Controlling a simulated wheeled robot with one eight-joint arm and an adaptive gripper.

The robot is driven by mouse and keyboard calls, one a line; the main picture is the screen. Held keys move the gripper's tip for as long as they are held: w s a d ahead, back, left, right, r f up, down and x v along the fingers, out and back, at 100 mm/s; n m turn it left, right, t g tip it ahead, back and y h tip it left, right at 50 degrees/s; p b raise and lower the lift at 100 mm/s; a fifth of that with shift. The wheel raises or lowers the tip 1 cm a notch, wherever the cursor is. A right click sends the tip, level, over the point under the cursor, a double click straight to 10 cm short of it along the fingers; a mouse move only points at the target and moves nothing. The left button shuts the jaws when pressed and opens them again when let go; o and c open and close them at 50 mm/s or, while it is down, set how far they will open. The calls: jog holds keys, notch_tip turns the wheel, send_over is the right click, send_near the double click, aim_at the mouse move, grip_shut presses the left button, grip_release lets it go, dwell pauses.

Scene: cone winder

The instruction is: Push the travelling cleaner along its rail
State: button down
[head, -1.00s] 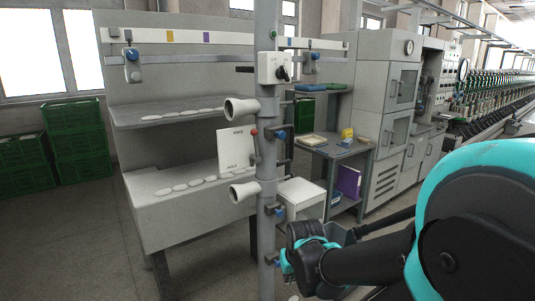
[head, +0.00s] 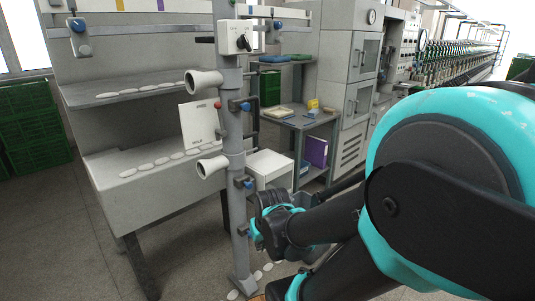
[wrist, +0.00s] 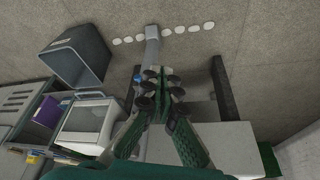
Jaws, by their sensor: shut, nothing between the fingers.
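The travelling cleaner appears to be the upright grey post (head: 233,140) left of centre in the head view. It carries two pale trumpet nozzles, a white box with a black knob (head: 236,37) and several dark clamps with blue knobs. Its foot stands at the floor; its top is out of frame. In the wrist view the post (wrist: 152,40) runs up from behind my fingers. My gripper (wrist: 161,84) is shut and empty, with its fingertips over the post's image; I cannot tell whether they touch. In the head view my wrist is beside the lower post, and the fingers are not clearly seen.
A grey shelf panel (head: 150,50) with white discs stands behind the post. Green crates (head: 35,120) are at the left. The floor at front left is clear.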

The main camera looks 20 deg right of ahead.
jog(key=c, duration=2.2)
grip_release()
jog(key=shift+o, duration=1.3)
jog(key=shift+w+a+r, duration=0.1)
jog(key=shift+w, duration=0.15)
jog(key=o, duration=0.5)
jog(key=shift+n+t+y, duration=0.4)
jog(key=shift+y, duration=0.5)
jog(key=w, duration=0.1)
jog(key=w+a+r, duration=0.1)
jog(key=w+r, duration=0.1)
jog(key=shift+w+a, duration=0.3)
jog(key=shift+w, duration=0.1)
jog(key=shift+c, duration=0.2)
jog(key=shift+o, duration=0.3)
jog(key=w+r+n+t+y, duration=0.1)
jog(key=w+r+t+y, duration=0.1)
jog(key=w+r, duration=0.3)
jog(key=w, duration=0.2)
jog(key=shift+w+a+r, duration=0.15)
jog(key=shift+w+a, duration=0.2)
jog(key=shift+a, duration=0.05)
jog(key=t, duration=1.1)
send_near(258, 110)
jog(key=shift+n, duration=0.4)
jog(key=x, duration=1.1)
